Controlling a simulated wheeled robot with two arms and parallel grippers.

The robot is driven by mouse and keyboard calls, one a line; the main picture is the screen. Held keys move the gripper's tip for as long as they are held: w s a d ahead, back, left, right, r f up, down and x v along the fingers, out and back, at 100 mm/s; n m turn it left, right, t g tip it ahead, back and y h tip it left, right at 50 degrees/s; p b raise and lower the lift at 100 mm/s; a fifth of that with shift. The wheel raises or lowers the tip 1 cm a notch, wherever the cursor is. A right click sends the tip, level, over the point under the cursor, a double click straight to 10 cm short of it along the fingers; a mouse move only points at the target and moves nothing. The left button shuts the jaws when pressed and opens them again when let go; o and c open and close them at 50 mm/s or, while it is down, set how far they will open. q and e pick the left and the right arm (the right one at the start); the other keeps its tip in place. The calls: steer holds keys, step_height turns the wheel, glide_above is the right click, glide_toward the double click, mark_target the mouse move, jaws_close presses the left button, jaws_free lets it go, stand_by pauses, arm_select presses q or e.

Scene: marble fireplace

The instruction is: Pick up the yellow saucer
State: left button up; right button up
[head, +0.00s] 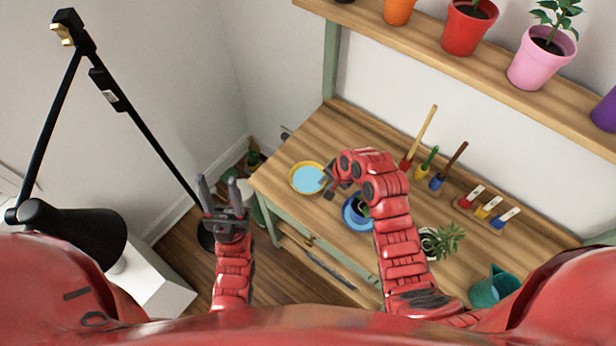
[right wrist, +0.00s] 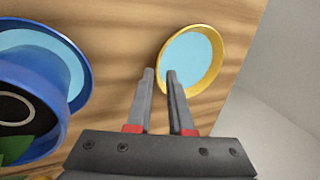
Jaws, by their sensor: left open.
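The yellow saucer (head: 293,184) has a light blue inside and lies near the left end of the wooden bench. It also shows in the right wrist view (right wrist: 195,60). My right gripper (head: 329,182) is at the saucer's right edge. In the right wrist view my right gripper's fingers (right wrist: 160,72) stand a little apart, with the tips by the saucer's near rim. One tip overlaps the saucer and the other is just outside it. I cannot tell whether they touch the rim. My left gripper (head: 219,186) is open and empty, left of the bench, away from the saucer.
A blue saucer (head: 349,222) with a pot sits under my right forearm. Brushes (head: 420,140), small paint pots (head: 485,208), a plant (head: 440,241) and a teal jug (head: 494,288) stand further right. A black lamp (head: 75,235) is at the left. A shelf (head: 420,38) with pots hangs above.

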mark_target(308, 179)
steer(key=shift+p+x, duration=0.4)
steer(key=shift+x, duration=1.05)
jaws_close()
stand_by(0.4)
